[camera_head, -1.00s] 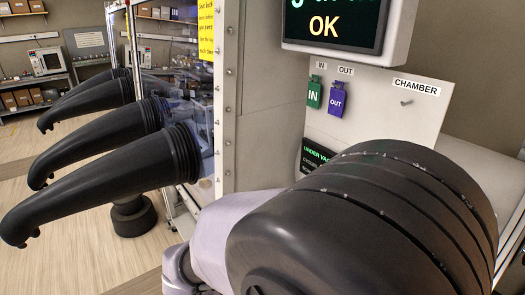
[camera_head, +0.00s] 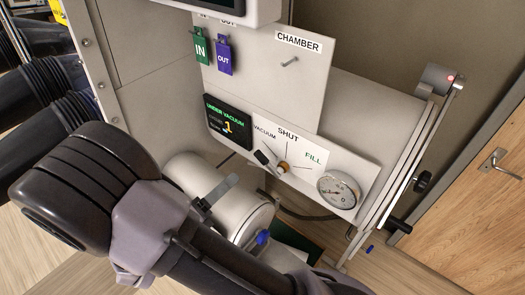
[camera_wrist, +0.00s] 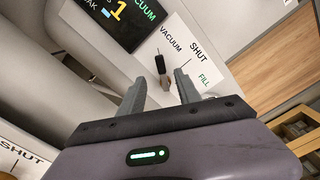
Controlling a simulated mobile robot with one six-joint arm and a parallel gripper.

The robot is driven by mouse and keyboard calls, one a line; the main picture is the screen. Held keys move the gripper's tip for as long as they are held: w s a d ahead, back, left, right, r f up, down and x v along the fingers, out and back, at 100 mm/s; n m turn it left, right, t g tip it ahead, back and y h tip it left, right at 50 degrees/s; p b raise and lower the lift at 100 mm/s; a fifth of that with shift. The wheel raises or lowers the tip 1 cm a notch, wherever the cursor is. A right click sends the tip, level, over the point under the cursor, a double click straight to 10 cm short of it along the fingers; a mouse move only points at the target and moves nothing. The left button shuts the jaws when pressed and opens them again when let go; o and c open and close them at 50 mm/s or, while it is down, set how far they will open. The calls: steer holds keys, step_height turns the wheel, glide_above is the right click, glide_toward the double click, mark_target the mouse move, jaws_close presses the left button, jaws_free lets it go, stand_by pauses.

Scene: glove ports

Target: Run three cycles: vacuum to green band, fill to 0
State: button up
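The three-way valve (camera_head: 283,167) sits on the white panel under the labels VACUUM, SHUT and FILL. Its black-tipped handle (camera_head: 261,157) points to the VACUUM side. The round gauge (camera_head: 339,189) is right of it; its needle is too small to read. A black display (camera_head: 228,121) reads UNDER VACUUM with a yellow 1. In the wrist view my gripper (camera_wrist: 159,80) is open and empty, fingers pointing at the panel. The valve handle (camera_wrist: 160,64) appears between and beyond the fingertips, apart from them. The head view does not clearly show my fingers.
A smaller white cylinder (camera_head: 190,172) with a grey lever (camera_head: 221,189) lies below the panel. The chamber door edge (camera_head: 405,165) is at right, near a wooden door (camera_head: 480,215).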

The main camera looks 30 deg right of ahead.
mark_target(257, 158)
steer(key=x, duration=1.3)
steer(key=shift+f, duration=0.1)
steer(key=shift+s+a, duration=0.1)
jaws_close()
stand_by(0.6)
